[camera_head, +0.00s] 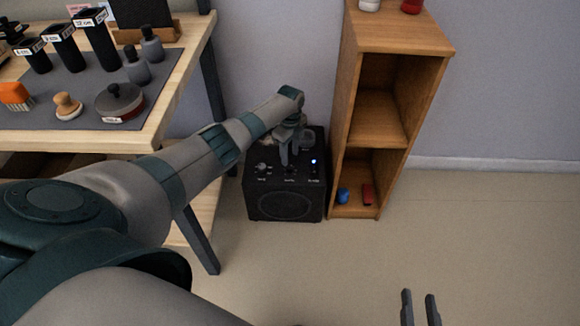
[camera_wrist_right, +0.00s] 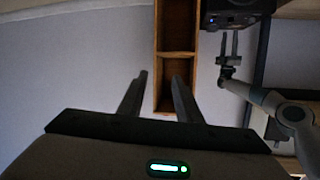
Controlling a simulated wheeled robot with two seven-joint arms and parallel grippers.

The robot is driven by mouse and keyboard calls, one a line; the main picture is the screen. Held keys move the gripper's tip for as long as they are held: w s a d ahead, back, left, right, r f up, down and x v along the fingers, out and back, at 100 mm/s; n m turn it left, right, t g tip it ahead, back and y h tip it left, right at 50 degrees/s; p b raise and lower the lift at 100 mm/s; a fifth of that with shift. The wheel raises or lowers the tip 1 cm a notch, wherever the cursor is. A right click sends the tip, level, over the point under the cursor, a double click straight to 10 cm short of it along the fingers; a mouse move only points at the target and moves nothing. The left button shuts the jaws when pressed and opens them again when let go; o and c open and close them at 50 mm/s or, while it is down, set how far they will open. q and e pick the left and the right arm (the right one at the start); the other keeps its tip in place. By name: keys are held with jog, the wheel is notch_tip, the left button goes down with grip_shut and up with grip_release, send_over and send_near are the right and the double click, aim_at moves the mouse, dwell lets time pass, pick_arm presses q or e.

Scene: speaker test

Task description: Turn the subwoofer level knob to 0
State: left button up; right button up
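The black subwoofer (camera_head: 285,206) stands on the floor between the workbench and the wooden shelf. Its sloped top panel has a left knob (camera_head: 262,167), a middle knob (camera_head: 290,170) and a lit blue light at the right. The labels are too small to read. My left gripper (camera_head: 288,160) points down over the panel near the middle knob; I cannot tell if it touches. In the right wrist view the left gripper (camera_wrist_right: 230,45) shows two fingers apart, close to the subwoofer (camera_wrist_right: 240,6). My right gripper (camera_head: 420,308) is open and empty, away from the subwoofer.
The wooden shelf (camera_head: 395,40) stands close to the subwoofer's right, with a blue item (camera_head: 343,195) and a red item (camera_head: 367,194) at its bottom. The floor at right is clear.

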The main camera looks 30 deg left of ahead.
aim_at(290, 167)
pick_arm(q)
notch_tip(290, 167, down, 3)
jog(key=b, duration=0.2)
jog(key=shift+f+b, duration=0.15)
jog(key=shift+b, duration=0.2)
notch_tip(290, 167, down, 3)
jog(key=b, duration=0.2)
jog(key=shift+b, duration=0.3)
pick_arm(e)
jog(key=s+r+t+y, duration=0.3)
jog(key=r+t, duration=0.8)
jog(key=r, duration=0.6)
jog(key=shift+d+r, duration=0.25)
pick_arm(q)
grip_shut()
